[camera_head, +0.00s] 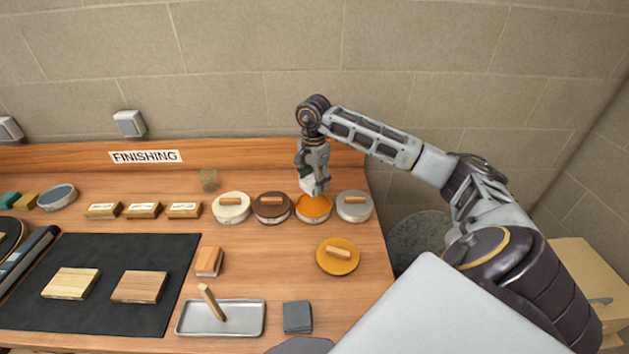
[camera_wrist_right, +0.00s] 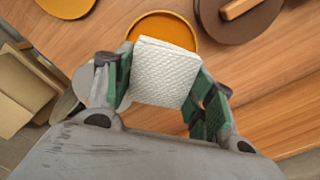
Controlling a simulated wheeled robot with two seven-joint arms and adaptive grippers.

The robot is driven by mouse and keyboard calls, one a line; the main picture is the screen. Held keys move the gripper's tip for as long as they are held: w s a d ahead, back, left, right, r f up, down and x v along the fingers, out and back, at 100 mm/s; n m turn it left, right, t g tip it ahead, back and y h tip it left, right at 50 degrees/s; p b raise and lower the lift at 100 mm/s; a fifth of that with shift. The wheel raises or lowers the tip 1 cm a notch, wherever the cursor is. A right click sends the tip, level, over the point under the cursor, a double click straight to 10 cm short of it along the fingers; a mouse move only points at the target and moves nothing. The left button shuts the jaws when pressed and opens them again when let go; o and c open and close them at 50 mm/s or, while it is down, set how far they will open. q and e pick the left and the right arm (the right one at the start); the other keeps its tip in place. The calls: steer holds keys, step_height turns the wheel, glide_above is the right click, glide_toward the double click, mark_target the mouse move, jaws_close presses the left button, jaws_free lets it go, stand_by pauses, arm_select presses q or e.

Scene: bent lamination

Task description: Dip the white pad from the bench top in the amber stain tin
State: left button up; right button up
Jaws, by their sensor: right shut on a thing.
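The amber stain tin (camera_head: 314,211) stands open in the row of tins at the back right of the bench, and its amber surface shows in the right wrist view (camera_wrist_right: 163,24). My right gripper (camera_head: 315,186) is over this tin, pointing down. It is shut on the white pad (camera_head: 307,184). In the right wrist view the pad (camera_wrist_right: 163,72) is a white, textured square between the green fingers and overlaps part of the tin. I cannot tell whether the pad touches the stain. My left gripper is not in view.
Lidded tins, white (camera_head: 231,213), brown (camera_head: 272,215) and grey (camera_head: 354,214), flank the amber tin. An amber lid (camera_head: 338,264) lies in front. A metal tray (camera_head: 249,320), a grey pad stack (camera_head: 297,317) and a black mat (camera_head: 110,255) lie nearer. The bench ends right of the tins.

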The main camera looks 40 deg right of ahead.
steer(key=shift+n, duration=0.4)
steer(key=shift+f, duration=0.25)
